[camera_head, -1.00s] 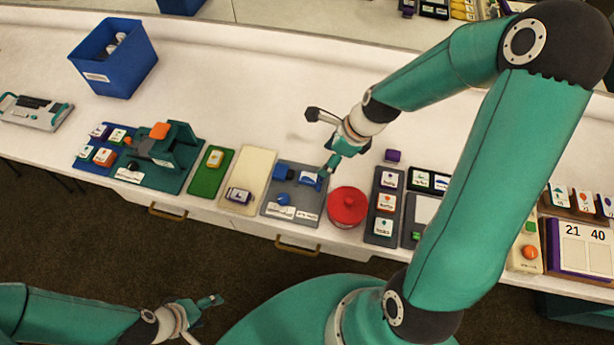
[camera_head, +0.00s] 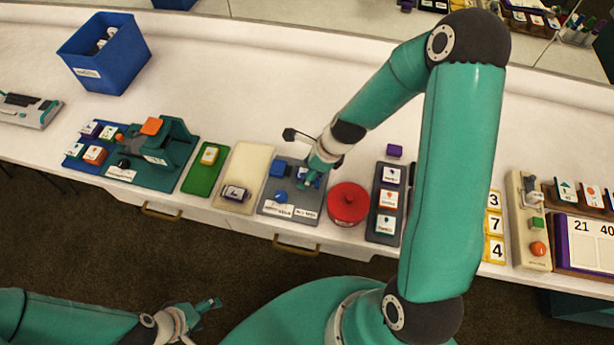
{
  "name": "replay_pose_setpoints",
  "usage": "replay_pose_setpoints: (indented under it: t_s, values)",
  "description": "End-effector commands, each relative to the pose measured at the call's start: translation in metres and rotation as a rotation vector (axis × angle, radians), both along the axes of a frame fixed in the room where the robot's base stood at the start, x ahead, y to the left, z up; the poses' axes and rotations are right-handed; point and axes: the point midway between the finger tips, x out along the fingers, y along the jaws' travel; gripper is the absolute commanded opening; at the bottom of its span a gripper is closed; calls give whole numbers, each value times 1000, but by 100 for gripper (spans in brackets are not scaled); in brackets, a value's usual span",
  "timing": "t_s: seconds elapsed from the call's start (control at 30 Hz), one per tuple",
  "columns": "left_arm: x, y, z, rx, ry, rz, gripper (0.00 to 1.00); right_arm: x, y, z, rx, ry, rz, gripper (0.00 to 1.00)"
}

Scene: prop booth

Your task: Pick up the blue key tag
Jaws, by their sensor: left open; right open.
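A grey tray (camera_head: 268,207) on the counter holds several small blue things. A blue block (camera_head: 278,168) sits at its back left, and a round blue piece (camera_head: 281,196) lies near its front. A white-and-blue piece lies at the back right, mostly hidden by my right gripper (camera_head: 308,181). I cannot tell for sure which of these is the blue key tag. My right gripper is open, pointing down over the tray's back right; contact is unclear. My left gripper (camera_head: 213,305) is open and empty, low in front of the counter.
A red round pot (camera_head: 347,204) stands just right of the tray. A cream tray (camera_head: 246,168) and a green tray (camera_head: 199,181) lie to the left. A blue bin (camera_head: 103,55) stands at the back left. The counter behind the trays is mostly clear.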

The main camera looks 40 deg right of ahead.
Motion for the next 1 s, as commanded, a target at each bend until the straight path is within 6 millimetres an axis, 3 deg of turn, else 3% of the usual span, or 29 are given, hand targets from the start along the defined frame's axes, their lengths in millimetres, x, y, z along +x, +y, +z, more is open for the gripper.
replay_pose_setpoints:
  t_s: [0.17, 0.5, 0.57, 1.0]
  values:
    - [0, 0, 1, 0, 0, 0, 69, 0, 0, 1, -1, -1, 0, 69]
    - [0, 0, 1, 0, 0, 0, 69, 0, 0, 1, 0, 0, -1, 12]
    - [0, 0, 1, 0, 0, 0, 69, 0, 0, 1, 0, 0, -1, 8]
    - [0, 0, 12, 0, 0, 0, 69, 0, -1, 15, 0, -2, -2, 7]
